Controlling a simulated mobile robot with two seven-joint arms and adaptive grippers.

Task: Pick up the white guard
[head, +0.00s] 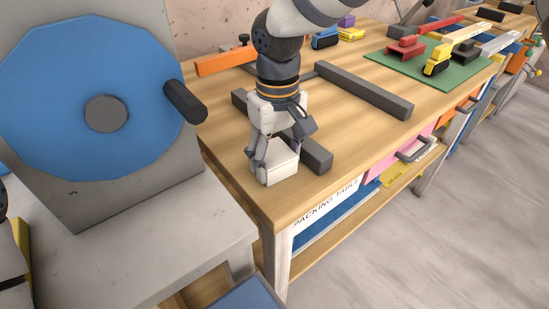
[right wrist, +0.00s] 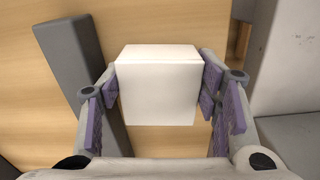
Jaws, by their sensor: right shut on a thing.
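The white guard (head: 281,165) is a small white block at the near left corner of the wooden packing table (head: 237,172). My right gripper (head: 270,158) reaches down from above and is shut on it. In the right wrist view the white guard (right wrist: 157,90) sits between the purple finger pads of my right gripper (right wrist: 158,95), one pad on each side. I cannot tell whether the block still touches the table. My left gripper is not clearly shown; only a bit of dark and yellow hardware shows at the left edge of the head view.
A dark grey bar (head: 313,154) lies right beside the block, and another grey bar (head: 364,90) lies farther right. An orange bar (head: 225,62) is behind. A green mat (head: 468,71) holds toy-like parts. A grey stand with a blue wheel (head: 60,80) rises at the left.

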